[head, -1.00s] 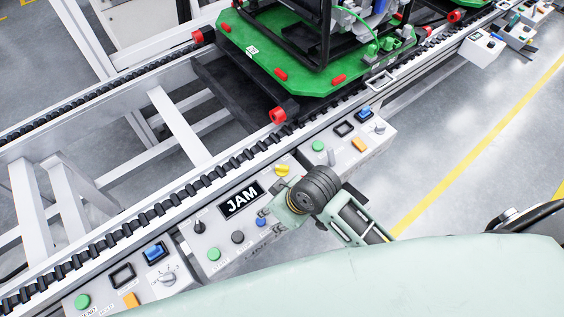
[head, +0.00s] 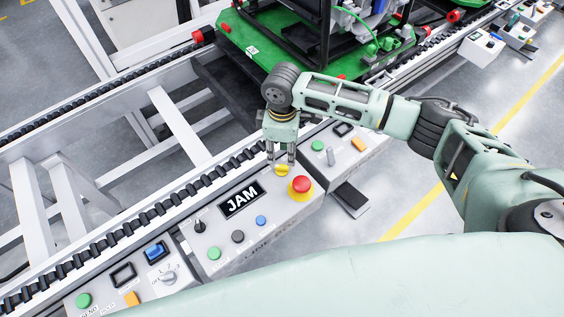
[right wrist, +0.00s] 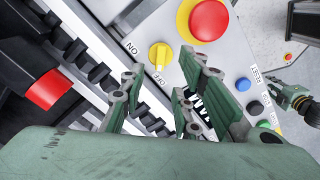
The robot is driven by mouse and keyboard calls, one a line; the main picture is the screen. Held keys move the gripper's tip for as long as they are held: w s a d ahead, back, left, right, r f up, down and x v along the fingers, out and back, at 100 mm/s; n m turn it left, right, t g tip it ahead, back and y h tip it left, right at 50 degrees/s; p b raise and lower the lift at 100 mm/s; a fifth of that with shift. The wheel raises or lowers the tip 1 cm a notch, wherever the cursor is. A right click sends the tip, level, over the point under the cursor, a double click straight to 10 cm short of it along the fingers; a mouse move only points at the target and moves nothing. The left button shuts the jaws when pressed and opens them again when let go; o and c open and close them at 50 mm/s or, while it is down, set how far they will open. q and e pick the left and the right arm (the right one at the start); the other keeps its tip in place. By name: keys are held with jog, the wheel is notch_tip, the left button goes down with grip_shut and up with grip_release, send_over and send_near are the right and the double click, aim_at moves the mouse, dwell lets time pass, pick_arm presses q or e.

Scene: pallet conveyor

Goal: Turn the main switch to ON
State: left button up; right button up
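The main switch is a yellow rotary knob with ON and OFF labels in the right wrist view (right wrist: 159,56). Its ridge appears to point toward the OFF label. In the head view the yellow knob (head: 283,170) sits beside the JAM display (head: 241,199), partly covered by my right gripper (head: 281,160). The gripper points down just above the knob, its fingers apart. The right wrist view shows the open fingers (right wrist: 168,70) on either side of the knob's line, with no clear contact. My left gripper seems to show at the right edge of the wrist view (right wrist: 284,90); its fingers are unclear.
A red emergency button (head: 301,185) on a yellow base stands close to the switch. Green (head: 214,254), black (head: 238,236) and blue (head: 261,220) buttons share the panel. The conveyor rail (head: 150,215) runs alongside; a green pallet (head: 250,45) sits behind.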

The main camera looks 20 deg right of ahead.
aim_at(282, 166)
notch_tip(282, 166, down, 7)
jog(key=shift+a+r, duration=0.1)
jog(key=shift+c, duration=0.6)
grip_shut()
